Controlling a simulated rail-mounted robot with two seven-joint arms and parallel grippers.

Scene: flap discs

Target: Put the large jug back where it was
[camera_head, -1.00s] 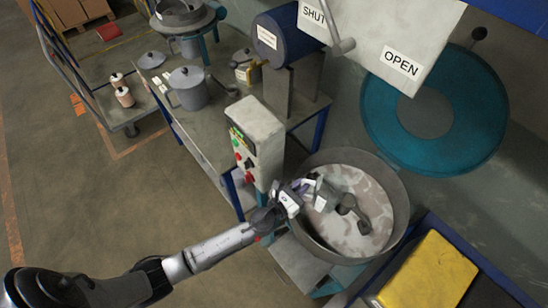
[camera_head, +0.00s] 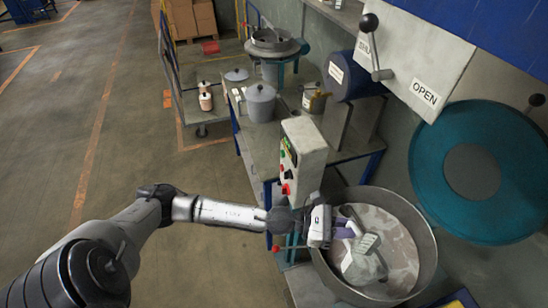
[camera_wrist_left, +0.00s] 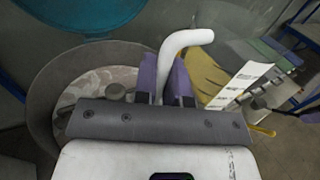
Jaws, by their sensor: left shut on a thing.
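My left gripper (camera_head: 330,228) is over the left rim of the round mixing drum (camera_head: 428,245). In the left wrist view its purple fingers (camera_wrist_left: 168,80) are shut on a white curved handle (camera_wrist_left: 188,40). The handle seems to belong to the large jug, whose body is hard to make out. A white strip with marks (camera_wrist_left: 240,85) beside the fingers may be on it. In the head view a pale shape (camera_head: 362,262) lies past the fingers, inside the drum's outline; I cannot tell jug from mixing parts there. My right gripper is not in view.
A control box (camera_head: 304,150) with buttons stands close behind my left gripper. A teal disc lid (camera_head: 425,175) hangs behind the drum. Open floor lies left.

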